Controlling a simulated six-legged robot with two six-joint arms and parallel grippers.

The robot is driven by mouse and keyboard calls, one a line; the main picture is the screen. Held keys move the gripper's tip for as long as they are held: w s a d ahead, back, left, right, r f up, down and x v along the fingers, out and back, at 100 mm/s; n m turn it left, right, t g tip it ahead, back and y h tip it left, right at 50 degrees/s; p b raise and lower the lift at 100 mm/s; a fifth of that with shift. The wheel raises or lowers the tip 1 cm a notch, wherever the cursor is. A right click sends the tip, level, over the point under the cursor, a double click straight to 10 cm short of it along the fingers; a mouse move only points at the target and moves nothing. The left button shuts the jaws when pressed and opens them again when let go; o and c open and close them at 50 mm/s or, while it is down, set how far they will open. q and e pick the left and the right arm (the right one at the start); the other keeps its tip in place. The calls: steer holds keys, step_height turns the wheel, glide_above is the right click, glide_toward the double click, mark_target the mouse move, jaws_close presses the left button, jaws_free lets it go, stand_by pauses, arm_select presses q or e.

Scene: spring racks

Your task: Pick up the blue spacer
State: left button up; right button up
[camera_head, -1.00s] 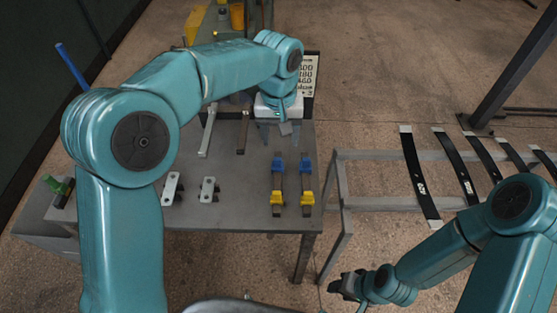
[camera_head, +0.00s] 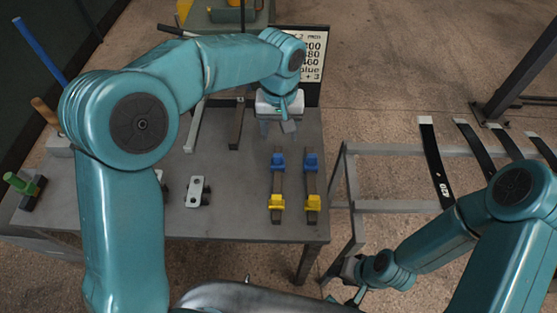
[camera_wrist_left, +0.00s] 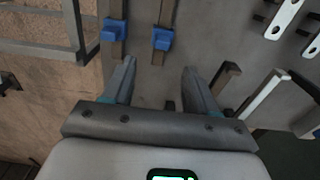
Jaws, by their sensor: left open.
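Two blue blocks, the left one (camera_head: 279,162) and the right one (camera_head: 310,162), sit on the far parts of two dark upright-lying bars on the grey table (camera_head: 240,222). They also show in the left wrist view, one (camera_wrist_left: 115,30) at the left and one (camera_wrist_left: 163,39) nearer the middle. I cannot tell which is the task's blue spacer. My left gripper (camera_wrist_left: 158,68) is open and empty, its fingertips short of the blocks in the wrist view. In the head view the left gripper (camera_head: 289,127) is over the table's far part. My right gripper (camera_head: 346,285) is low, its jaws unclear.
Yellow blocks (camera_head: 276,202) sit on the near parts of the bars. A pale plate with holes (camera_head: 197,190) lies to their left. A sign board (camera_head: 312,60) stands behind the table. A metal rack (camera_head: 385,150) with dark strips (camera_head: 435,160) stands at right.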

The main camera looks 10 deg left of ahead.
arm_select(q)
glide_above(278, 155)
step_height(278, 155, down, 5)
steer(key=shift+w+f, duration=0.15)
steer(key=shift+f, duration=0.05)
steer(key=shift+s+d+f+p, duration=0.2)
steer(key=shift+s+f+p, duration=0.1)
steer(key=shift+f, duration=0.05)
steer(key=f, duration=0.2)
steer(key=f+p, duration=0.1)
steer(key=f, duration=0.1)
steer(key=shift+w+a+f, duration=0.1)
steer(key=shift+w+a, duration=0.05)
steer(key=shift+a, duration=0.15)
steer(key=shift+f, duration=0.35)
steer(key=shift+d, duration=0.15)
steer(key=shift+c, duration=0.3)
steer(key=shift+f, duration=0.1)
steer(key=c, duration=0.9)
steer(key=shift+o, duration=0.2)
